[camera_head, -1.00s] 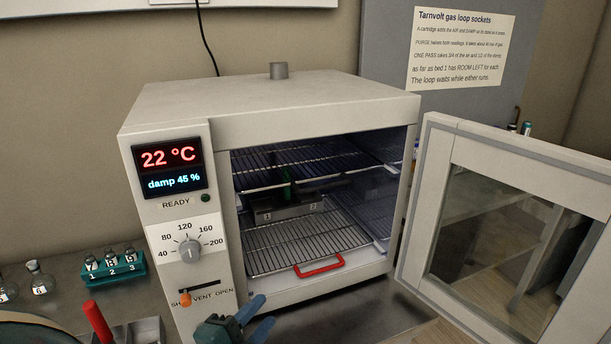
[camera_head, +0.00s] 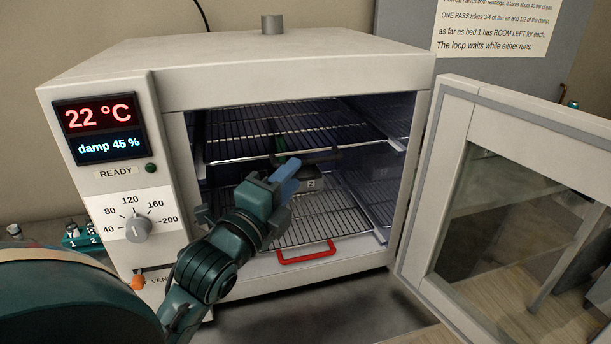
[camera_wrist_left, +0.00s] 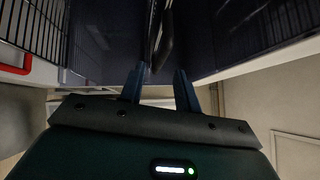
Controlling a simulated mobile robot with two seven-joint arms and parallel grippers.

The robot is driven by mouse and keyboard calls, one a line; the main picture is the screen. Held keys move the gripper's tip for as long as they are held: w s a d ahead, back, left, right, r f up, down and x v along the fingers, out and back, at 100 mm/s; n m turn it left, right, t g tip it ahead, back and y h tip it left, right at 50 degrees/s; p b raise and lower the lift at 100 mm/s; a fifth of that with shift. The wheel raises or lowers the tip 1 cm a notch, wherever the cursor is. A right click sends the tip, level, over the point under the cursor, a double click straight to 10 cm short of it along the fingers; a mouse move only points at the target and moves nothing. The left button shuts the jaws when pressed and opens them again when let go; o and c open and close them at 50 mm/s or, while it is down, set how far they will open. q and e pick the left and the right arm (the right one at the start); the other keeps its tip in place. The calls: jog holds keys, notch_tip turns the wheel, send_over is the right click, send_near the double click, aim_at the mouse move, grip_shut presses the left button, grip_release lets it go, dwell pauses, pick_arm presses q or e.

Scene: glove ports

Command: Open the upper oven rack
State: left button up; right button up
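The upper oven rack (camera_head: 250,135) is a wire shelf inside the open oven (camera_head: 270,80). It appears pushed in. My right gripper is not in view.
The lower rack (camera_head: 345,215) has a red handle (camera_head: 307,254). A dark block marked 2 (camera_head: 312,184) sits above that rack. The oven door (camera_head: 500,200) is swung open at the right. The control panel (camera_head: 125,175) borders the opening at the left.

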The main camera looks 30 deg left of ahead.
aim_at(304, 164)
pick_arm(q)
jog(key=shift+w+a+r+p, duration=0.15)
jog(key=shift+w+p, duration=0.1)
jog(key=shift+w, duration=0.7)
jog(key=shift+w+d+r+p, duration=0.1)
jog(key=shift+w+p, duration=0.15)
jog(key=shift+w, duration=0.75)
jog(key=shift+w+a+r+p, duration=0.15)
jog(key=shift+w+p, duration=0.1)
jog(key=shift+w, duration=0.7)
grip_shut()
